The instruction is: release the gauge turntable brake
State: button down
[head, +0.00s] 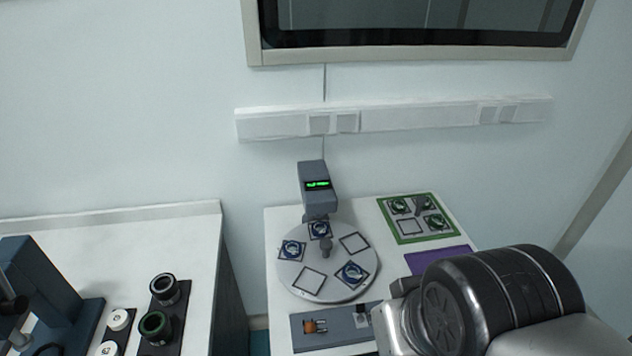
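The gauge turntable (325,283) is a pale round disc on the right-hand table. Its rim carries several square places; three hold blue-edged pieces with round parts, and two are empty dark outlines. A grey post stands at its centre. The grey gauge head (315,172) with a lit green display stands over its back edge. In front is a grey panel (338,333) with a small orange part (315,326) at its left and a small pale and dark part at its right. I cannot tell which one is the brake. My arm's wrist fills the lower right; my gripper is not visible.
A green-bordered tray (412,236) with several places lies at the back right, beside a purple mat (440,261) partly behind my arm. The left table (120,257) holds a dark blue stand and round black-rimmed parts. A gap separates the tables.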

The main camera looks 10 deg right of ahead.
aim_at(309, 326)
jog(key=k+l+u, duration=0.15)
jog(key=u, duration=0.25)
jog(key=k+l+u, duration=0.1)
jog(key=u, duration=0.25)
jog(key=k+u, duration=0.2)
jog(key=u, duration=0.2)
